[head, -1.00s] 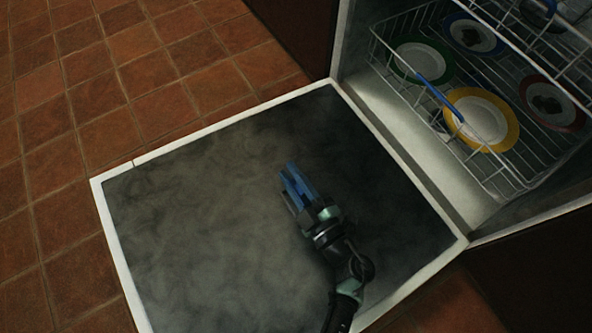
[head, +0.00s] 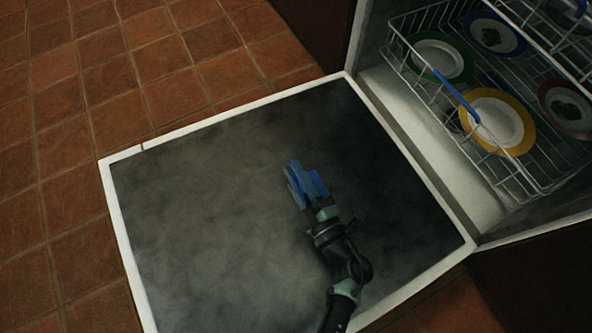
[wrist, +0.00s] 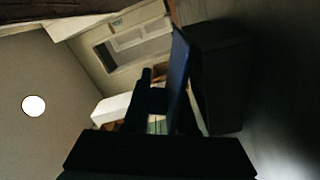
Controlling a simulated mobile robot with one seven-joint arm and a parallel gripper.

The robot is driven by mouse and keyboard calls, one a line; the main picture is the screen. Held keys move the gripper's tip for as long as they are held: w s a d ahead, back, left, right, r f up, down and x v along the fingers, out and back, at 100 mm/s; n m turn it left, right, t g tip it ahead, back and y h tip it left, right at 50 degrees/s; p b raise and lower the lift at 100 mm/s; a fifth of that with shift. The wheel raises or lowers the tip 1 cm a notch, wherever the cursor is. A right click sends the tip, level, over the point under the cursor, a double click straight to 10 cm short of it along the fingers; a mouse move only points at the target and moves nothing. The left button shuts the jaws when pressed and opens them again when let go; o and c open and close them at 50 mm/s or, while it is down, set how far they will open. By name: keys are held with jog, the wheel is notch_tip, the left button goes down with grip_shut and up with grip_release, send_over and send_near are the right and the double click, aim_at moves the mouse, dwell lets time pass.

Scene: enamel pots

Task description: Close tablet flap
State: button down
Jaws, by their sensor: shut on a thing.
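The open dishwasher door (head: 200,230) lies flat with its dark inner face up. My gripper (head: 305,182), with blue fingers, is low over the middle of this face, and the fingers are close together. In the wrist view a blue finger (wrist: 180,75) stands close beside a dark block (wrist: 222,75). I cannot tell whether this block is part of the tablet compartment. The thing between the fingers is too dark to make out. I cannot pick out the tablet flap in either view; the gripper may hide it.
The lower rack (head: 430,85) stands inside the dishwasher at upper right. It holds a yellow-rimmed plate (head: 515,140), a green-rimmed plate (head: 462,65) and others. The door's white rim (head: 118,240) borders the tiled floor (head: 60,150). Most of the door face is clear.

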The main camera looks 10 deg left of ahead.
jog(key=c, duration=0.8)
grip_release()
jog(key=shift+d, duration=0.15)
